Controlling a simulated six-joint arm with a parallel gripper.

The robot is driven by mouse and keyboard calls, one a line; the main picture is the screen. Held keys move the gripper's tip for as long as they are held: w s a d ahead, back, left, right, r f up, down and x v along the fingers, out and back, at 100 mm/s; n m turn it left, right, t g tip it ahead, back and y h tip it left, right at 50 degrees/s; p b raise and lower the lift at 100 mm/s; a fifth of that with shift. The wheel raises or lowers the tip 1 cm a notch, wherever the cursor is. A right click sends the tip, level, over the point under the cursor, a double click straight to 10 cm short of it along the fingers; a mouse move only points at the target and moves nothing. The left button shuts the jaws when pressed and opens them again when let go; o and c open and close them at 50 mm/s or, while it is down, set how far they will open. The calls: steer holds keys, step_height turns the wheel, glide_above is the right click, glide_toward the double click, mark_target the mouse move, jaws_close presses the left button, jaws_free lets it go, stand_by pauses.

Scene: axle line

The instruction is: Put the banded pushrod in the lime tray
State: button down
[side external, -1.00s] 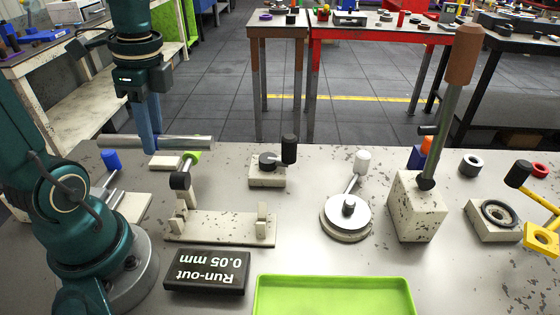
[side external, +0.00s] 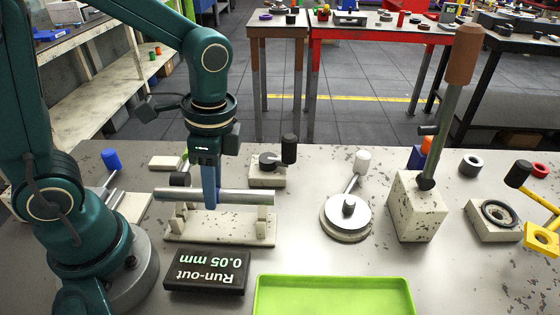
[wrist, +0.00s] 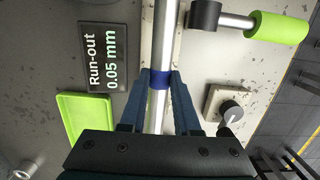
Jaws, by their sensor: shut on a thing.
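The banded pushrod is a long silver rod (side external: 242,196) with a blue band, which shows between my fingers in the wrist view (wrist: 160,79). My gripper (side external: 210,200) is shut on it near the middle and holds it level. The rod lies lengthwise over the pale two-post stand (side external: 221,228); I cannot tell whether it touches the posts. The lime tray (side external: 333,279) is empty at the front edge of the side view, to the right of and nearer than the rod. The tray also shows at lower left in the wrist view (wrist: 84,122).
A black run-out sign (side external: 206,271) stands left of the tray. A round dial base (side external: 346,218) with a white-knobbed lever and a tall block (side external: 416,205) with a brown-handled lever stand to the right. A black-knobbed block (side external: 267,172) is behind the rod.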

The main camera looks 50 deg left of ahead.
steer(key=shift+w+d+f, duration=0.1)
steer(key=shift+d+f, duration=0.05)
steer(key=shift+f, duration=1.7)
steer(key=shift+f, duration=0.25)
steer(key=c, duration=0.6)
jaws_free()
steer(key=shift+c, duration=0.2)
